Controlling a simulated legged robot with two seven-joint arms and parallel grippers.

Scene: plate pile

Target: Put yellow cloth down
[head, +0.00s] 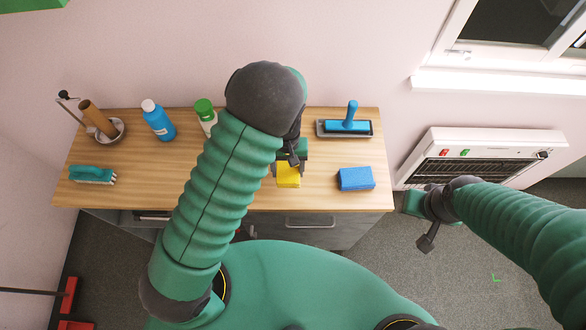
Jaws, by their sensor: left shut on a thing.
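The yellow cloth (288,176) is a small folded block in the head view, near the middle of the wooden countertop (240,190). My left gripper (290,160) is above it with its fingers shut on it. The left wrist hides part of the gripper and the cloth's far side. I cannot tell whether the cloth touches the countertop. My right gripper (424,220) is off the counter to the right, over the floor in front of the heater.
Bare countertop surrounds the cloth's front.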

